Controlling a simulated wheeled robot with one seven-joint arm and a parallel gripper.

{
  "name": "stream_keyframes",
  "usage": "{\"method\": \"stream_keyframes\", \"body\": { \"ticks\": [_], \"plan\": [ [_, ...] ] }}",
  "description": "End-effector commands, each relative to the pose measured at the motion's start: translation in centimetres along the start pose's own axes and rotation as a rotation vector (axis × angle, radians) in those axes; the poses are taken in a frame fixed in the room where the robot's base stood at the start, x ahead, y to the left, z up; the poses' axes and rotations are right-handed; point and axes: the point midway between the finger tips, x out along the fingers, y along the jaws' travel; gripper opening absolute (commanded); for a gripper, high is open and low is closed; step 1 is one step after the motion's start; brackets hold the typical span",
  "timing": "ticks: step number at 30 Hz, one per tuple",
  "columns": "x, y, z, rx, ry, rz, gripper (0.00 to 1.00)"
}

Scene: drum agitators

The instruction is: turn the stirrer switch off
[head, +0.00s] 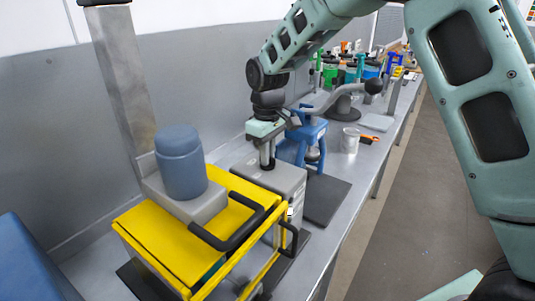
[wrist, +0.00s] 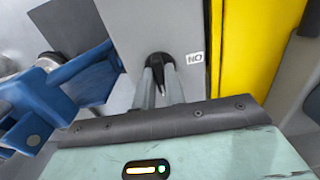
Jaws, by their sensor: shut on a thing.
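The switch is a small dark knob (wrist: 159,62) on a light grey panel (wrist: 130,22). A white label (wrist: 195,58) beside it reads ON, upside down in the wrist view. My gripper (wrist: 161,88) has its two fingers closed at the dark knob, which sits between their tips. In the head view my gripper (head: 267,158) points down at the top of a grey box (head: 277,180); the knob is hidden there. The stirrer appears to be the blue-grey motor (head: 180,160) on a yellow-framed unit (head: 165,240) to the left.
Black handles (head: 235,235) stick out from the yellow unit close to the grey box. A blue clamp-like device (head: 303,140) stands just behind my gripper. The aisle floor (head: 390,220) is clear.

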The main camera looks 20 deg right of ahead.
Motion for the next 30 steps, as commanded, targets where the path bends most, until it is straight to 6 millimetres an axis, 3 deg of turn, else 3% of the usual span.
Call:
{"method": "stream_keyframes", "body": {
  "ticks": [5,6,8,9,20,25,30],
  "plan": [
    [-0.2,0.1,-0.1,0.003,0.004,0.002,0.0],
    [-0.2,0.1,-0.1,0.003,0.004,0.002,0.15],
    [-0.2,0.1,-0.1,0.002,0.004,0.002,0.31],
    [-0.1,0.1,-0.1,0.002,0.004,0.001,0.34],
    [-0.6,0.1,-0.1,0.001,0.002,0.001,0.34],
    [-3.1,0.1,-0.1,0.001,0.007,0.003,0.34],
    [-7.0,0.1,-0.1,0.001,0.007,0.003,0.34]
  ]
}}
